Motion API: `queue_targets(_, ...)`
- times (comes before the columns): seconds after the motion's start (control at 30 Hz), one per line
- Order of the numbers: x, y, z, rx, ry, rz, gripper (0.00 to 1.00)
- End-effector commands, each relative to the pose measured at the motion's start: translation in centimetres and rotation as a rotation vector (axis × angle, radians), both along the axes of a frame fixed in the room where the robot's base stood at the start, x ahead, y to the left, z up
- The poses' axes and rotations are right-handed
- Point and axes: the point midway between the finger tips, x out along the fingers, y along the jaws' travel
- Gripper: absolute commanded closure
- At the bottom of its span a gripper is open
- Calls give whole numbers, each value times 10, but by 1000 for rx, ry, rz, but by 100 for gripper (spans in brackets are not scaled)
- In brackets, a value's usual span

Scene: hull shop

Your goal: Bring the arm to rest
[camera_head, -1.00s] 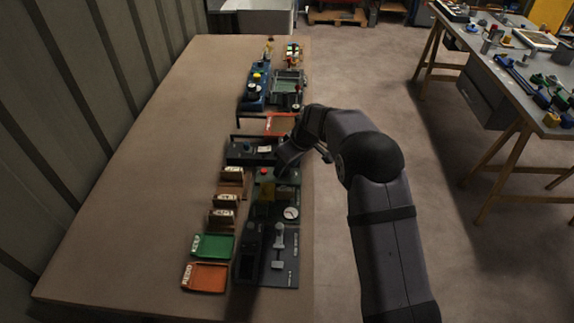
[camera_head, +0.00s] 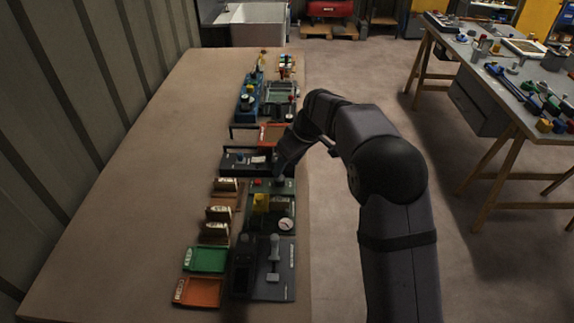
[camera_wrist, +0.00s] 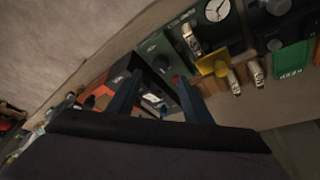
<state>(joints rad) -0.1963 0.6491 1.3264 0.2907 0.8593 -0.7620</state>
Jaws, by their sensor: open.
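My gripper (camera_wrist: 157,98) shows in the wrist view as two dark blue fingers, spread apart with nothing between them. In the head view my dark grey arm reaches in from the lower right and bends down over the right edge of the bench (camera_head: 120,220). Its end hangs near a green panel (camera_head: 270,187) with a red button and a dial (camera_head: 286,224); the fingers themselves are hard to make out there. The dial also shows in the wrist view (camera_wrist: 217,9), with a yellow block (camera_wrist: 212,64) beside it.
A green tray (camera_head: 206,260) and an orange tray (camera_head: 198,292) lie at the near end. Small labelled blocks (camera_head: 219,212) stand along the panels. A blue device (camera_head: 247,98) sits further back. The bench's left side is clear. A second table (camera_head: 520,95) stands at right.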

Motion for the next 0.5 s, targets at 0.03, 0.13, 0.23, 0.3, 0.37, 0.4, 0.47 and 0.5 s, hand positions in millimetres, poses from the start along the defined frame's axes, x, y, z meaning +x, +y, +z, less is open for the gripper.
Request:
queue_targets(0.03, 0, 0, 0, 0, 0, 0, 54)
queue_targets(0.13, 0, 0, 0, 0, 0, 0, 54)
queue_targets(0.23, -1, -1, 0, 0, 2, -3, 54)
queue_targets(0.3, -4, -4, 0, -2, 7, -14, 54)
queue_targets(0.37, -9, -9, 0, -5, 16, -30, 54)
queue_targets(0.4, -14, -13, 1, -8, 25, -47, 54)
queue_targets(0.47, -24, -22, 1, -14, 42, -79, 54)
queue_targets(0.5, -34, -29, 1, -19, 57, -106, 54)
